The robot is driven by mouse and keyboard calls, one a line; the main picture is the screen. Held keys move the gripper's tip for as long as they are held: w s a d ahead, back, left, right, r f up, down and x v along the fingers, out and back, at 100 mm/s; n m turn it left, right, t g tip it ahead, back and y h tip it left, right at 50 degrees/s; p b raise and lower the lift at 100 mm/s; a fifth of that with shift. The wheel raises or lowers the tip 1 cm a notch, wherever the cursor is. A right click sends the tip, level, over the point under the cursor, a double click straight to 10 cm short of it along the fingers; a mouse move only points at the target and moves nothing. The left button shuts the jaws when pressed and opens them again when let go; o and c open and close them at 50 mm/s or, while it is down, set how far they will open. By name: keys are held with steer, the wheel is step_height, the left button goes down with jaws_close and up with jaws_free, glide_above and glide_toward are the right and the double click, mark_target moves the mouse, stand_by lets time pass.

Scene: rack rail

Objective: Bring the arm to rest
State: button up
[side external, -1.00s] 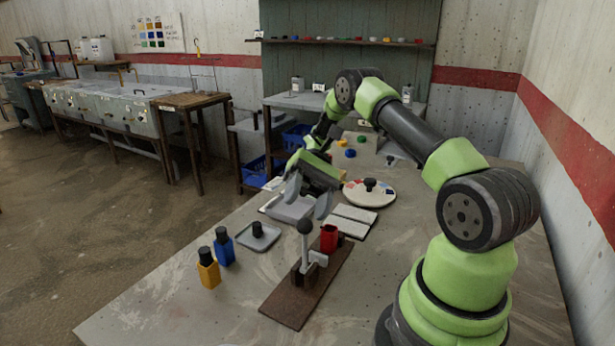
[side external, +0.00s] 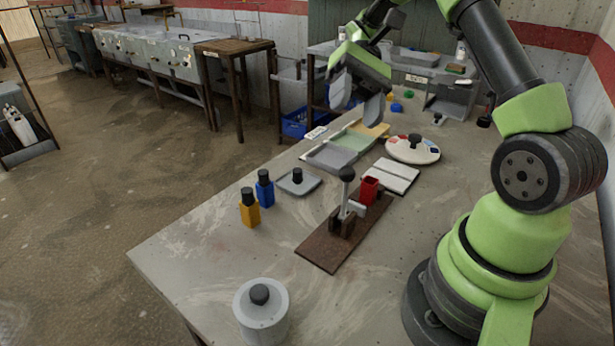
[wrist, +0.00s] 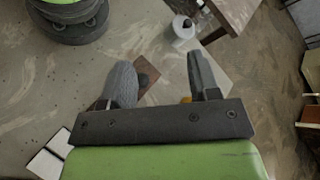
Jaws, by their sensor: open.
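My gripper (side external: 357,106) is high above the bench (side external: 215,270), over the far end of the row of flat trays. Its two grey fingers are spread apart with nothing between them and touch nothing. In the wrist view my gripper (wrist: 160,68) shows the same wide gap, with the bench well below. My arm reaches from its base at the right, raised and bent over the bench.
A lever press (side external: 345,205) with a red cup (side external: 369,190) stands mid-bench. Nearby are a yellow bottle (side external: 249,210), a blue bottle (side external: 265,190), a lidded canister (side external: 262,315), an open book (side external: 392,176) and a round palette (side external: 413,152). The front bench area is mostly clear.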

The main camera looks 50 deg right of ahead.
steer(key=s+a+r+n+t+h, duration=0.1)
steer(key=s+a+r+t+h, duration=0.7)
steer(key=t, duration=0.5)
steer(key=shift+s+a+r+h, duration=0.15)
steer(key=shift+s+a+h, duration=0.25)
steer(key=shift+s+a, duration=0.45)
steer(key=shift+o, duration=0.4)
steer(key=shift+s+d, duration=0.2)
